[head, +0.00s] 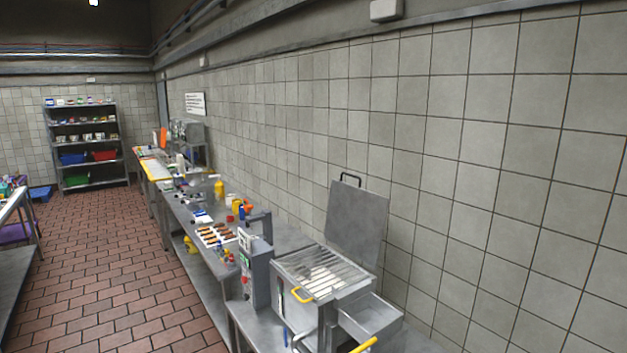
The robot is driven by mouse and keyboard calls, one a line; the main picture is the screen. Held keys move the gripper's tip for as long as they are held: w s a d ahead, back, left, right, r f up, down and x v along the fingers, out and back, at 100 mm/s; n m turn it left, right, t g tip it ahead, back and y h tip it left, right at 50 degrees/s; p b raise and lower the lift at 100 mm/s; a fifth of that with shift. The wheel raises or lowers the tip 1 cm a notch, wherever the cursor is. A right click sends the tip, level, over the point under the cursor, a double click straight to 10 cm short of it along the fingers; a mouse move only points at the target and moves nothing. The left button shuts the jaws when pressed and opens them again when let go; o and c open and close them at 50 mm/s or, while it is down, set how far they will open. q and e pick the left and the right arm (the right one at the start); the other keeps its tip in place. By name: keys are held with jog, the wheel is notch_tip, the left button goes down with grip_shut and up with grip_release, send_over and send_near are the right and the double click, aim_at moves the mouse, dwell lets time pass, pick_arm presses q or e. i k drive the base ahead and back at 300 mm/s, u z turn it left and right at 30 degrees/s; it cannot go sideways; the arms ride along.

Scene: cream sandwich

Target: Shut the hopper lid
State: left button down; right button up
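The hopper lid (356,225) is a flat grey metal panel with a black handle (350,179) on its top edge. It stands open, raised nearly upright at the back of the metal hopper machine (345,297), near the tiled wall. The machine's top is uncovered and shows a slatted metal rack with pale pieces in it. A yellow handle (301,295) is on its front left edge. Neither of my grippers is in view.
A grey control box (257,275) stands left of the machine. A long steel counter (292,236) with bottles, a tray and small items runs away along the wall. A shelf rack (84,140) stands far back. The tiled floor (130,270) at left is clear.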

aim_at(355, 217)
jog(key=u, duration=0.25)
jog(key=k, duration=0.4)
jog(key=u, duration=1.2)
jog(key=i, duration=1.75)
jog(key=z, duration=0.3)
jog(key=i, duration=1.05)
jog(key=z, duration=1.45)
jog(key=i, duration=0.65)
jog(key=z, duration=0.55)
